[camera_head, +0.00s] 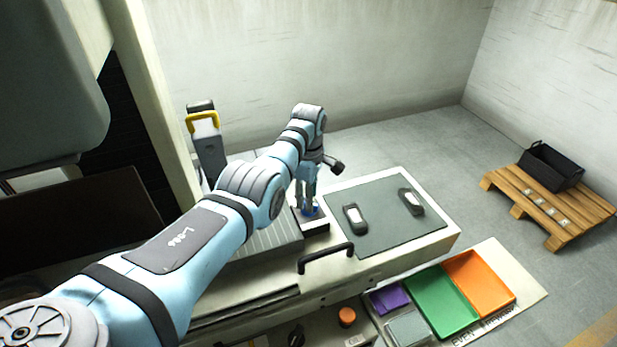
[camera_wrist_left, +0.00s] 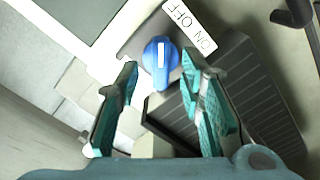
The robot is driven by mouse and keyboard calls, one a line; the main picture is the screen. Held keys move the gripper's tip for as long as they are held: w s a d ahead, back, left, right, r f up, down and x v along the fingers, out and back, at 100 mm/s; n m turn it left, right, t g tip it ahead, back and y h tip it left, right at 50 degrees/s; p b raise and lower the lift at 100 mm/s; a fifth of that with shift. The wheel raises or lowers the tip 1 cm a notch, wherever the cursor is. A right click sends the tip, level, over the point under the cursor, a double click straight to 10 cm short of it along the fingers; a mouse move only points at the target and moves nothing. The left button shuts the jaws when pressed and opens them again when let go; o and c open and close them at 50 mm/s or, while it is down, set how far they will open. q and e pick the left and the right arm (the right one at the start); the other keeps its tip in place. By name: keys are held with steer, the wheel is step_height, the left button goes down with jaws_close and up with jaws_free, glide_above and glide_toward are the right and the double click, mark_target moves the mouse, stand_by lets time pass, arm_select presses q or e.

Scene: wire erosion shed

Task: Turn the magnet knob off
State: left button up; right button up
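The blue magnet knob (camera_wrist_left: 160,56) shows in the left wrist view with a white pointer mark running roughly up and down the picture. A white label (camera_wrist_left: 190,28) reading ON and OFF lies beside it. My left gripper (camera_wrist_left: 160,68) is open, its teal fingers to either side of the knob's near part; I cannot tell whether they touch it. In the head view my left gripper (camera_head: 307,198) points down over the dark block (camera_head: 315,228), and the blue knob (camera_head: 312,211) is partly hidden at its fingertips. My right gripper is not in view.
A grey mat (camera_head: 385,230) with two dark handheld items lies right of the block. A black handle (camera_head: 325,258) stands in front. Purple, green and orange trays (camera_head: 440,305) are at lower right. A pallet (camera_head: 550,210) holds a black bin (camera_head: 552,165).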

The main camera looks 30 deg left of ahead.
arm_select(q)
step_height(320, 180, up, 10)
steer(key=shift+a, duration=0.1)
stand_by(0.4)
